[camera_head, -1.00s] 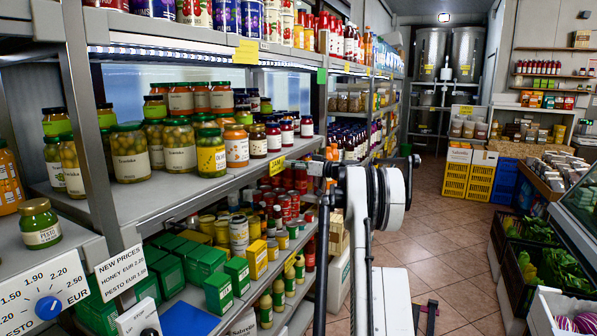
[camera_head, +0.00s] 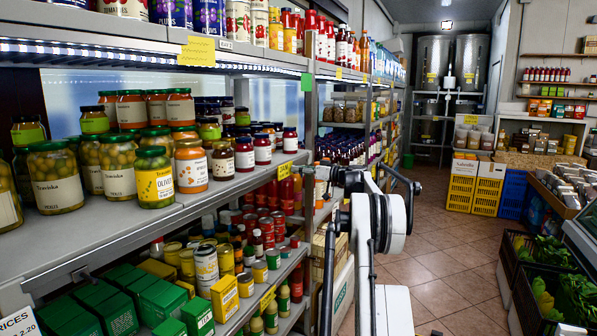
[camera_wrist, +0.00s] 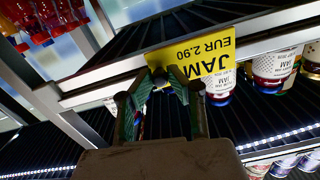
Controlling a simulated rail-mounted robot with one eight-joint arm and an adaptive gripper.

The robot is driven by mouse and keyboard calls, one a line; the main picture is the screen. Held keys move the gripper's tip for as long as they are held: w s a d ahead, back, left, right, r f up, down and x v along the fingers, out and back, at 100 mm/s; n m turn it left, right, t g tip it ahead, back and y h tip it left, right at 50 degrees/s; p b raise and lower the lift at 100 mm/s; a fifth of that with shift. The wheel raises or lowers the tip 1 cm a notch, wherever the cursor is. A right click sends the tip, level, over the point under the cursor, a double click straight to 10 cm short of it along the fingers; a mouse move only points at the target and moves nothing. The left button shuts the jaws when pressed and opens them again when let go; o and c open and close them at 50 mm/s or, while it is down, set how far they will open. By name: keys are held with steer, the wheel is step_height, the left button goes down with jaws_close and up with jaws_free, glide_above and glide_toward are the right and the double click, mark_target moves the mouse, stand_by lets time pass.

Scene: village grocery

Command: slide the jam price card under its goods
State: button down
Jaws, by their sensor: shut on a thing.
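The yellow jam price card (camera_wrist: 195,57), reading "JAM EUR 2.90", appears upside down in the wrist view, along the shelf's front edge. My gripper (camera_wrist: 168,84) is shut on the edge of the card. In the head view the card (camera_head: 285,170) is at the shelf edge, just left of my gripper (camera_head: 308,171). Jam jars with white labels (camera_wrist: 222,84) stand close beside the card in the wrist view. In the head view, dark jam jars (camera_head: 244,155) stand on the shelf behind and left of the card. Whether the card touches the rail is unclear.
Olive jars (camera_head: 155,178) stand left of the jam on the same shelf. Cans and green boxes (camera_head: 165,300) fill the shelf below. A shelf upright (camera_head: 310,105) stands close to my gripper. The tiled aisle floor (camera_head: 415,265) is open to the right.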

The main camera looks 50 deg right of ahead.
steer(key=shift+d, duration=0.1)
steer(key=c, duration=1.6)
jaws_free()
steer(key=shift+c, duration=0.2)
steer(key=shift+s, duration=0.1)
steer(key=v, duration=1.2)
